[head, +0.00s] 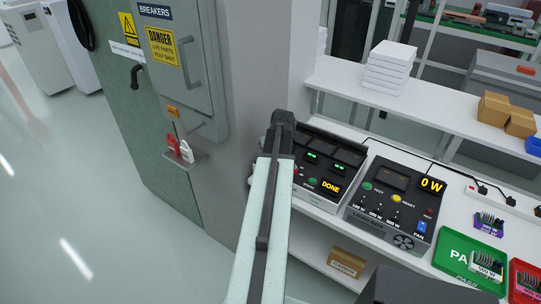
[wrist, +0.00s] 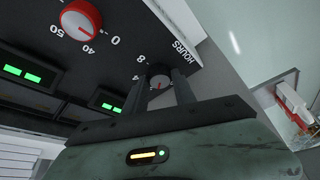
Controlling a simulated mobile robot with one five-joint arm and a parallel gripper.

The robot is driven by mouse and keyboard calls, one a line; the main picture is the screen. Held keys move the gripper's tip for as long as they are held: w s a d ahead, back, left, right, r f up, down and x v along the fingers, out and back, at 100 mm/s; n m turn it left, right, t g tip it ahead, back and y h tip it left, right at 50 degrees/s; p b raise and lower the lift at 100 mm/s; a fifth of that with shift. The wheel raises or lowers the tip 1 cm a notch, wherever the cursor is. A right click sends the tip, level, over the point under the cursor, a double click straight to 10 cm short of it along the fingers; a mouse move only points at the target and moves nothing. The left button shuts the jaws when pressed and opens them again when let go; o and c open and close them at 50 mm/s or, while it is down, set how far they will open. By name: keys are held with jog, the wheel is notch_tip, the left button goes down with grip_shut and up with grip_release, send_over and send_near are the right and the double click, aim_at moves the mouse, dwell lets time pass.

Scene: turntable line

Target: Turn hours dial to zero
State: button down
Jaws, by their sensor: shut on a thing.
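The hours dial (wrist: 160,80) is a small dark knob with a red mark, on a black panel beside the printed word HOURS and the numbers 4 and 8. My gripper (wrist: 161,88) is shut on it, one dark finger on each side. The exact number the mark points to is not clear. In the head view the timer unit (head: 345,157) has green displays and a yellow DONE sign; my arm hides the dial and fingertips there.
A larger red dial (wrist: 80,20) with numbers 0, 40 and 50 sits nearby on the panel. The load bank (head: 390,205) stands right of the timer unit. A grey breaker cabinet (head: 180,60) with red tags (head: 186,150) is at left.

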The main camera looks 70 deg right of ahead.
jog(key=n+y, duration=0.1)
jog(key=n, duration=0.1)
jog(key=n+t+y, duration=0.1)
jog(key=n, duration=0.2)
jog(key=shift+s+d+n, duration=0.15)
jog(key=shift+d+n, duration=0.05)
jog(key=shift+n, duration=0.1)
jog(key=n+y, duration=0.1)
jog(key=n, duration=0.3)
jog(key=shift+n+y, duration=0.4)
jog(key=c, duration=1)
grip_release()
jog(key=shift+c, duration=0.2)
jog(key=p+v, duration=0.7)
jog(key=v, duration=0.1)
jog(key=shift+d+f, duration=0.1)
jog(key=shift+f, duration=0.05)
